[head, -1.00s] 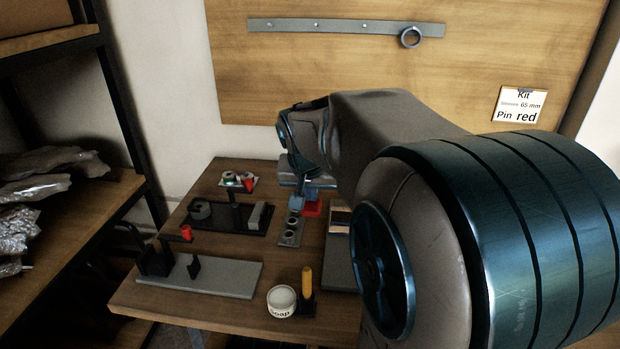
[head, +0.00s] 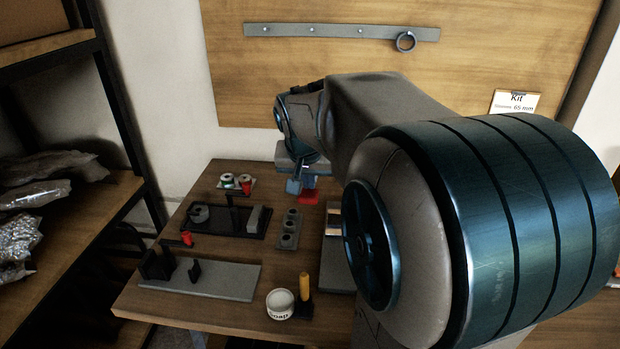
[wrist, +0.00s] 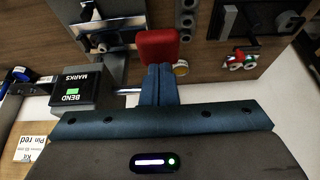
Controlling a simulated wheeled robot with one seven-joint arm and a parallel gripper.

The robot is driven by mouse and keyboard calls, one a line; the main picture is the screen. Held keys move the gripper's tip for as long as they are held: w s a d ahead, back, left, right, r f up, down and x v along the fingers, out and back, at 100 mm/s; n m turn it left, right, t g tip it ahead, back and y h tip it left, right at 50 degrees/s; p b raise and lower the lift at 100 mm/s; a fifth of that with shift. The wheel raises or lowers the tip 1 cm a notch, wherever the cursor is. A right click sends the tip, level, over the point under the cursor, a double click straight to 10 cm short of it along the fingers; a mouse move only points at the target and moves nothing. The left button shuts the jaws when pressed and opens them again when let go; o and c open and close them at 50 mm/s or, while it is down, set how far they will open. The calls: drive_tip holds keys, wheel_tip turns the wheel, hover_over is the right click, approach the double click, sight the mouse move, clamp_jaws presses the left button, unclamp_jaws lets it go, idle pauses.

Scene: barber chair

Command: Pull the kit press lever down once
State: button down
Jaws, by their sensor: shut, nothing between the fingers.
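My gripper (head: 294,186) is at the back of the bench, right of the black tray. In the wrist view its two blue fingers (wrist: 158,84) are together with nothing visible between them. A red pad (wrist: 158,48) lies directly beyond the fingertips; whether they touch it I cannot tell. It also shows low beside the gripper in the head view (head: 308,197). A red knob (head: 187,239) is at the end of a dark bar above the grey base (head: 225,281). I cannot tell for sure which red part is the press lever's handle.
A black box marked BEND MARKS (wrist: 82,87) stands close left of the fingers in the wrist view. A black tray (head: 225,225), a grey holder with holes (head: 289,230), a soap tub (head: 280,304) and a yellow-handled tool (head: 304,286) occupy the bench (head: 170,308).

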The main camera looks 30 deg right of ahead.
wheel_tip(320, 180, up, 6)
drive_tip(key=w+p, duration=0.1)
drive_tip(key=p, duration=0.3)
drive_tip(key=shift+w+d+p, duration=0.3)
drive_tip(key=shift+d, duration=0.15)
drive_tip(key=shift+f, duration=0.1)
idle(0.4)
